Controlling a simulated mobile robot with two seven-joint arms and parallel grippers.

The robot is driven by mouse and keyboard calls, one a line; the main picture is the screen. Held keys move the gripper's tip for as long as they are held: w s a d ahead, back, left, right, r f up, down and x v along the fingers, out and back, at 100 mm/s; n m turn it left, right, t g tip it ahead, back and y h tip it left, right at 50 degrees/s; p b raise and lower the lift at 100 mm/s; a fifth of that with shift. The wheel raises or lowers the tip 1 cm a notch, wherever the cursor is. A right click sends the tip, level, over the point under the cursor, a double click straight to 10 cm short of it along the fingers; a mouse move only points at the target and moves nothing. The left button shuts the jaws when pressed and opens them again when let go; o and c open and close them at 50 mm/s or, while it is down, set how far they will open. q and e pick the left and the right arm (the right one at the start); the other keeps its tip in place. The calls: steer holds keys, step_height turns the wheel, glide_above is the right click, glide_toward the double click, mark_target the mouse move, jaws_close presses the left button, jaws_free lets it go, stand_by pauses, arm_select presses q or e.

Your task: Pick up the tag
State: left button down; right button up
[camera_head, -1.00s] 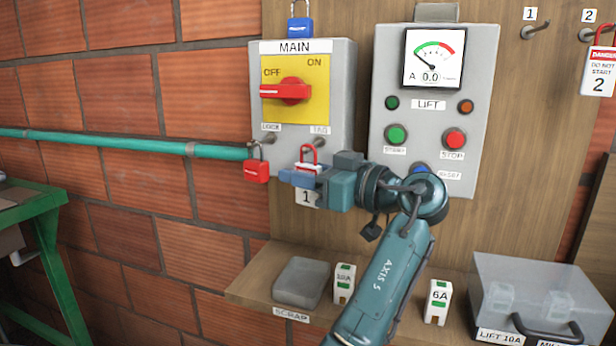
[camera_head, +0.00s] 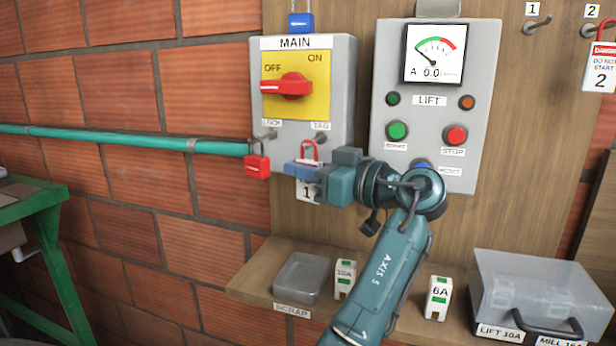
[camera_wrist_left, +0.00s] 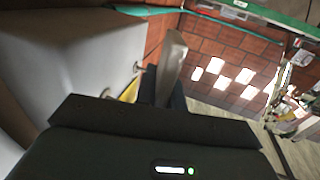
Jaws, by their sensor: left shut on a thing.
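The tag (camera_head: 307,190) is white with a "1" and a red loop at its top. It hangs upright in my left gripper (camera_head: 302,170), just below the peg marked TAG (camera_head: 321,138) on the MAIN box. My left gripper is shut on it and covers its middle part. I cannot tell whether the loop touches the peg. In the left wrist view a finger of my left gripper (camera_wrist_left: 172,66) stands beside the grey box, and the tag cannot be made out. My right gripper is not in view.
A red padlock (camera_head: 257,166) hangs from the LOCK peg, close left of my gripper. The LIFT panel (camera_head: 430,110) is to the right. Tag 2 (camera_head: 600,70) hangs at the far right. A shelf (camera_head: 265,262) with fuses and a clear case lies below.

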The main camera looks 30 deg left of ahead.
arm_select(q)
steer(key=shift+r, duration=0.15)
